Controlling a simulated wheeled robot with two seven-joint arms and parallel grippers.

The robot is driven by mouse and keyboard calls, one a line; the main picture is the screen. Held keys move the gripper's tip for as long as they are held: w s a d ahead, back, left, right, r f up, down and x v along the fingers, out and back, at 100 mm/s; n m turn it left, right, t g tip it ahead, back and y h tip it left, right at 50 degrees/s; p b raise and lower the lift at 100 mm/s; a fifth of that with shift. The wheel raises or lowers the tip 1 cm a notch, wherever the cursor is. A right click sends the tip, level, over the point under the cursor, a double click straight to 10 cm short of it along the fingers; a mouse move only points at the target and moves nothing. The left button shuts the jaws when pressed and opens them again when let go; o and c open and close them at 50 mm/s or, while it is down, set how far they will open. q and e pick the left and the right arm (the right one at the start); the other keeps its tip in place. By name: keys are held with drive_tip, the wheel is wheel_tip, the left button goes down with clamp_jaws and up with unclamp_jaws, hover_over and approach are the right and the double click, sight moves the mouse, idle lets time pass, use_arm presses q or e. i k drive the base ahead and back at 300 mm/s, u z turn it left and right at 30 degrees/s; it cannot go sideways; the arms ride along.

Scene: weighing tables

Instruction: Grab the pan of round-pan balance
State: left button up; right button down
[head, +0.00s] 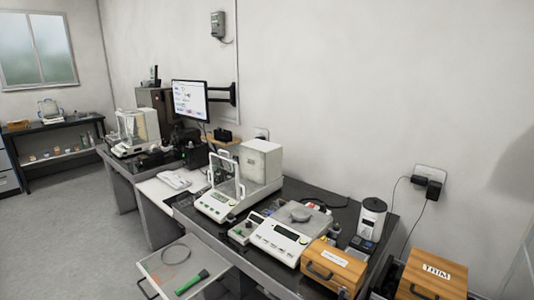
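A white balance (278,236) with a display and keys on its sloped front stands on the dark bench to the right of centre. The pan looks uncovered from above; the detail is small. Neither of my grippers shows in the head view.
A glass-shielded balance (245,180) stands left of the round-pan balance. A wooden box (332,268) is close at its front right, and a white canister (371,217) is behind to the right. An open drawer (215,280) with a green-handled tool (191,283) juts out in front.

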sight(299, 215)
drive_tip(key=z, duration=0.05)
drive_tip(key=k, duration=0.5)
drive_tip(key=z, duration=0.75)
drive_tip(key=i, duration=1.35)
drive_tip(key=u, duration=0.1)
